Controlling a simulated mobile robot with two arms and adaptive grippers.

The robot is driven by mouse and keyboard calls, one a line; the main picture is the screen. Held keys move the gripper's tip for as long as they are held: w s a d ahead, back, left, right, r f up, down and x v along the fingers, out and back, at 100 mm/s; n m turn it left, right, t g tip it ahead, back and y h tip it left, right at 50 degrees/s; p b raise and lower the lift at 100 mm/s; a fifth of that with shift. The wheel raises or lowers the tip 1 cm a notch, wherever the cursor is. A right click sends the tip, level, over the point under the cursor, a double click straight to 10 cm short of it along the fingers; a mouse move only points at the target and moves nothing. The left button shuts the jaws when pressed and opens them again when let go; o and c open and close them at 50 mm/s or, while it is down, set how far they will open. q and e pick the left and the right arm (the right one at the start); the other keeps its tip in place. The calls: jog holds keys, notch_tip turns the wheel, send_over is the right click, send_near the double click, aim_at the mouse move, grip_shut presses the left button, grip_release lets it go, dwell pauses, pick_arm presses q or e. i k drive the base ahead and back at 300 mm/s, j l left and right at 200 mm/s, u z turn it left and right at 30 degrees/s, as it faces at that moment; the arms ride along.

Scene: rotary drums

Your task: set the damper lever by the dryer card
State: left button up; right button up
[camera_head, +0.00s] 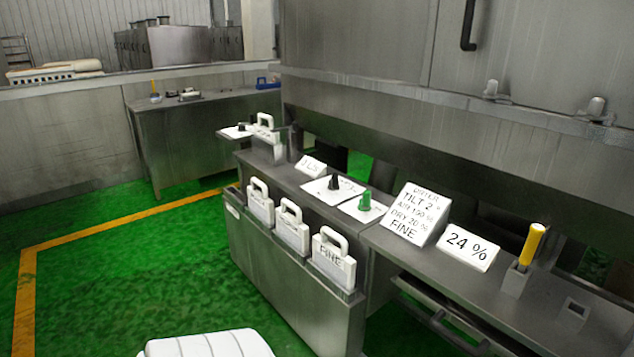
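The dryer card (416,214) is a white slanted sign on the steel bench. It reads DRYER, TILT 2, an AIR figure too small to read surely, DRY 20 % and FINE. No label names the damper lever. A black knob (334,183) and a green knob (365,201) stand on white dial plates left of the card. A yellow-handled lever (530,246) stands upright in a grey block at the right. I cannot tell which is the damper lever.
A white sign (468,247) reads 24 %. White handled plates (334,260) hang along the bench front, the nearest marked FINE. A small grey socket block (574,312) sits at the right. A steel drum housing (390,120) rises behind. Green floor (120,270) is open at the left.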

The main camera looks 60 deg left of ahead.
aim_at(333, 184)
jog(key=u, duration=1.95)
